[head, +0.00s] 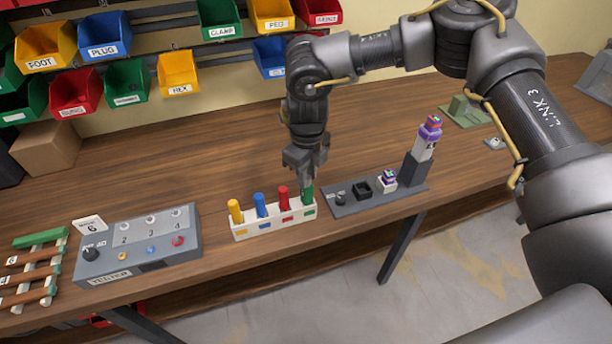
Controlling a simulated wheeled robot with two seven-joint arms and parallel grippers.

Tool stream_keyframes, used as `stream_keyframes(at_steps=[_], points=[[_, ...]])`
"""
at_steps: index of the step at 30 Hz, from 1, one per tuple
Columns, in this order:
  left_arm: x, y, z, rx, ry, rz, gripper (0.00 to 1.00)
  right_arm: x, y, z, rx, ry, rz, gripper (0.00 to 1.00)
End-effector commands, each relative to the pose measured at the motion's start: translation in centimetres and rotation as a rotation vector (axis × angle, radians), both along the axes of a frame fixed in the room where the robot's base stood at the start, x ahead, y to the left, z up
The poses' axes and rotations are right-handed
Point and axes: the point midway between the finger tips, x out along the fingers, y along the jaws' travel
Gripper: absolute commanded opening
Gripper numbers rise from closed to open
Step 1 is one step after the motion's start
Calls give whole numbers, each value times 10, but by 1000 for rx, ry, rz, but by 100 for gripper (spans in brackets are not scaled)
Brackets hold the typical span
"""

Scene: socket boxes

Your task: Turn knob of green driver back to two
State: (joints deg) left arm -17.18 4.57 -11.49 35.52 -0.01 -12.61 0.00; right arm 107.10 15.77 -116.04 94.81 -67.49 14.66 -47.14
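The green driver (308,194) stands upright in the right-hand slot of a white rack (271,232), beside a red driver (284,197), a blue driver (260,203) and a yellow driver (236,210). My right gripper (306,176) points down right over the green driver, with its fingers at the top of the handle. The fingers hide part of the handle, and I cannot tell whether they are closed on it. No knob or number can be made out on the green driver. My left gripper is not in view.
Right of the rack is a dark base (375,199) with a small knob, a square socket, a purple-and-white block (388,178) and a purple-topped tool (428,135). A grey tester box (140,250) with a dark knob (91,253) stands left. Labelled bins hang behind.

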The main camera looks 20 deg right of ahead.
Motion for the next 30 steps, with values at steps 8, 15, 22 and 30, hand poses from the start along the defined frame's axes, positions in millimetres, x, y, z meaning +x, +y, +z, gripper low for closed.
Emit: stream_keyframes(at_steps=[8, 15, 22, 30], points=[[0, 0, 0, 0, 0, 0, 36, 0, 0, 0, 0, 0, 29, 7], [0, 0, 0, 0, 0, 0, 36, 0, 0, 0, -1, -1, 358, 7], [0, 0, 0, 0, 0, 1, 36, 0, 0, 0, -1, -1, 503, 7], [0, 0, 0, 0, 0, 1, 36, 0, 0, 0, -1, -1, 528, 7]])
